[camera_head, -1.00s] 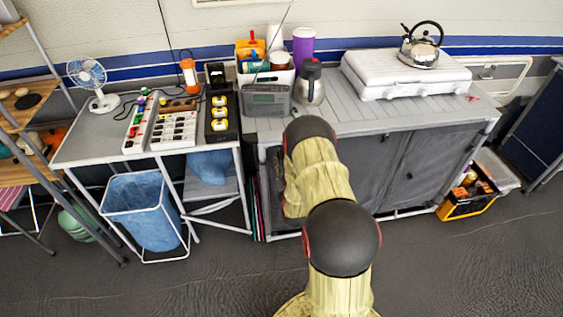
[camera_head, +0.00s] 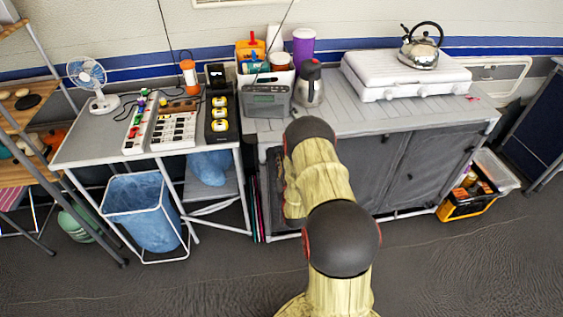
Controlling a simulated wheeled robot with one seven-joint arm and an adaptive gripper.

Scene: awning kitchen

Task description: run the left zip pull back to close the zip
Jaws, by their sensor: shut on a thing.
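The grey fabric-fronted cabinet (camera_head: 432,165) stands under the grey slatted worktop in the middle and right of the view. Its right part is covered by flat fabric panels. Small dark marks show on these panels, too small to identify surely as zip pulls. My arm crosses in front of the cabinet's left part. A dark strip shows at the cabinet's left end, beside my arm. My gripper is hidden behind my arm links, so what it holds cannot be seen. I cannot make out the left zip pull.
A radio (camera_head: 266,101), a flask (camera_head: 309,88) and a white case stove (camera_head: 405,76) with a kettle (camera_head: 420,50) stand on the worktop. A side table (camera_head: 75,150) and blue bin (camera_head: 148,210) are at left. An orange-black crate (camera_head: 462,208) stands on the floor at right.

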